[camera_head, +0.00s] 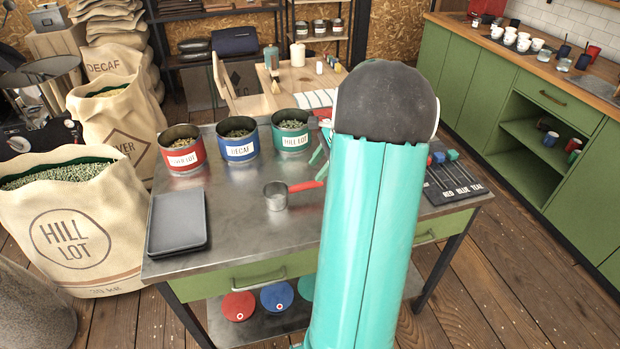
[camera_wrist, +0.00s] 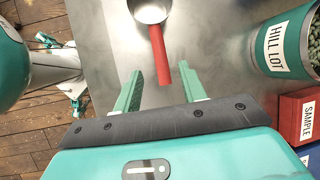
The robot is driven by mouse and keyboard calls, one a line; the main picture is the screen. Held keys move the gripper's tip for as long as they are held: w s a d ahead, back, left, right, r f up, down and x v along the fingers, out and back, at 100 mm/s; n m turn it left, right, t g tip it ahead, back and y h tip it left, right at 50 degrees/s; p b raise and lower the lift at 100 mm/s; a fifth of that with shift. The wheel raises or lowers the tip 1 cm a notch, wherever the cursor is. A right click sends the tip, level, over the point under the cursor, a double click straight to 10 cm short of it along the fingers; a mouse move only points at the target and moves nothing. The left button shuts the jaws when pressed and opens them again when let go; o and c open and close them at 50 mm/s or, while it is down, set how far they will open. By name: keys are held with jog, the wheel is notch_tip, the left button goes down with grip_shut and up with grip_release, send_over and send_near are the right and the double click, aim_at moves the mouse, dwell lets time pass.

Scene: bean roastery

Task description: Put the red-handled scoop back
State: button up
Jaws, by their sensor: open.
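The red-handled scoop (camera_head: 276,199) lies on the metal table, its small steel cup to the left and its red handle pointing right toward my arm. In the wrist view the red handle (camera_wrist: 160,56) points down between my fingers, and the cup is cut off at the top edge. My gripper (camera_wrist: 161,73) is open and empty, its two teal fingers on either side of the handle's end. In the head view my arm hides most of the gripper. A dark rack (camera_head: 455,187) marked RED, BLUE, TEAL sits at the table's right; my arm covers part of its left side.
Red (camera_head: 182,151), blue (camera_head: 237,138) and teal (camera_head: 290,130) labelled tins stand along the table's back. A dark tray (camera_head: 178,222) lies at the left. Red and blue boxes (camera_wrist: 300,118) show beside the gripper. The front middle of the tabletop is clear.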

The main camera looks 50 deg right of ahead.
jog(key=v, duration=0.4)
jog(key=w+a+r+n+h, duration=0.1)
jog(key=a+r+n, duration=0.25)
jog(key=a, duration=0.45)
jog(key=w+a+r+n+g, duration=0.15)
jog(key=a+n, duration=0.25)
jog(key=a, duration=0.4)
jog(key=a+r+n+h, duration=0.1)
jog(key=a+r+n, duration=0.3)
jog(key=a, duration=0.4)
jog(key=s+a+n+t, duration=0.1)
jog(key=s+a+n, duration=0.4)
jog(key=a, duration=0.4)
jog(key=s+a+n+t+h, duration=0.1)
jog(key=s+a+n, duration=0.3)
jog(key=a+n, duration=0.3)
jog(key=shift+s+a+n+h, duration=0.3)
jog(key=shift+s+a+n, duration=0.1)
jog(key=shift+a, duration=0.45)
jog(key=shift+d+t, duration=0.1)
jog(key=shift+t, duration=0.15)
